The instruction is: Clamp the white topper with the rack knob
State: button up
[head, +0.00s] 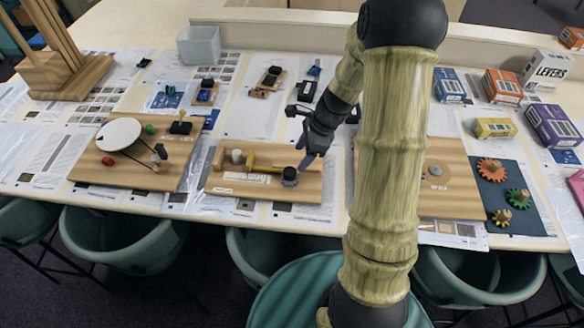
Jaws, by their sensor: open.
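The rack board (222,191) is a wooden base in the middle of the table. A white round topper (237,156) sits at its left end, beside the upright end of a yellow rack (262,168). The rack knob (290,176) is dark and ridged, at the board's right part. My gripper (304,158) is open just above and slightly right of the knob, with its fingers pointing down. I cannot tell whether a finger touches the knob. Nothing shows between the fingers.
Left is a board with a white disc (118,133) and belt. Right, partly behind my arm, is another wooden board (455,192), then colored gears (491,170) on a dark mat. Several boxes (548,70) stand at the back right. Chairs line the front edge.

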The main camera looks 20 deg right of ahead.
aim_at(291, 171)
jog(key=x, duration=0.8)
jog(key=shift+p, duration=0.3)
jog(key=c, duration=1)
